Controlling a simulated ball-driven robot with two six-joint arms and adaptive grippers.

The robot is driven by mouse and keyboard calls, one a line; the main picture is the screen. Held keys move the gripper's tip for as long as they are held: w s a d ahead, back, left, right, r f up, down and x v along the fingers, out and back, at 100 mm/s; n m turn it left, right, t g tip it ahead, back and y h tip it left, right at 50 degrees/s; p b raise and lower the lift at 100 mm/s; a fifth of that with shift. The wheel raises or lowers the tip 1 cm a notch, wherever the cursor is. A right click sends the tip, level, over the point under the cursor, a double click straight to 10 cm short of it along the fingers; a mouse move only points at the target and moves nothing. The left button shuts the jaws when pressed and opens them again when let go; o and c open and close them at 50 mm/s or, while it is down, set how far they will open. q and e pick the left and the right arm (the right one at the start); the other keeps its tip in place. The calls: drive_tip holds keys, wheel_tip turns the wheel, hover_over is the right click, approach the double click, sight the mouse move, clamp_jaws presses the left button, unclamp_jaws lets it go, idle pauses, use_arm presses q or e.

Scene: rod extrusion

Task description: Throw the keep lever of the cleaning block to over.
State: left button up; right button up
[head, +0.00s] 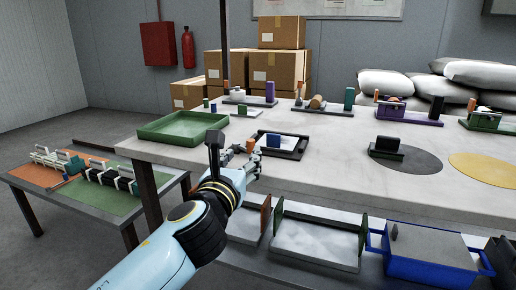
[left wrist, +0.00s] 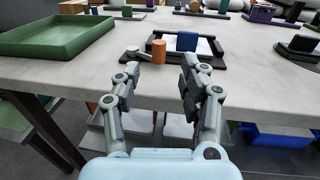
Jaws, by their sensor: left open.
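My left gripper (head: 246,161) is open at the front edge of the pale worktable. It also shows in the left wrist view (left wrist: 160,82), with nothing between its fingers. Just beyond its fingertips stands a short orange cylinder (left wrist: 158,52), apart from both fingers. Beside it is a dark frame (head: 297,153) with a white pad and an upright blue block (head: 273,141). A dark block with an upright piece (head: 388,143) stands on a grey disc further right. I cannot tell which piece is the cleaning block or its keep lever. My right gripper is not in view.
A green tray (head: 183,139) lies left of the gripper. Several fixtures, including a purple one (head: 392,113), line the back of the table. A yellow disc (head: 485,165) is at right. A blue bin (head: 430,262) sits below. Bare tabletop lies right of the frame.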

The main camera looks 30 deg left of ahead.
sight(250, 145)
use_arm(q)
drive_tip(key=x, duration=0.7)
drive_tip(key=shift+w+a+b, duration=0.25)
drive_tip(key=shift+w+b, duration=0.1)
drive_tip(key=shift+b, duration=0.05)
clamp_jaws()
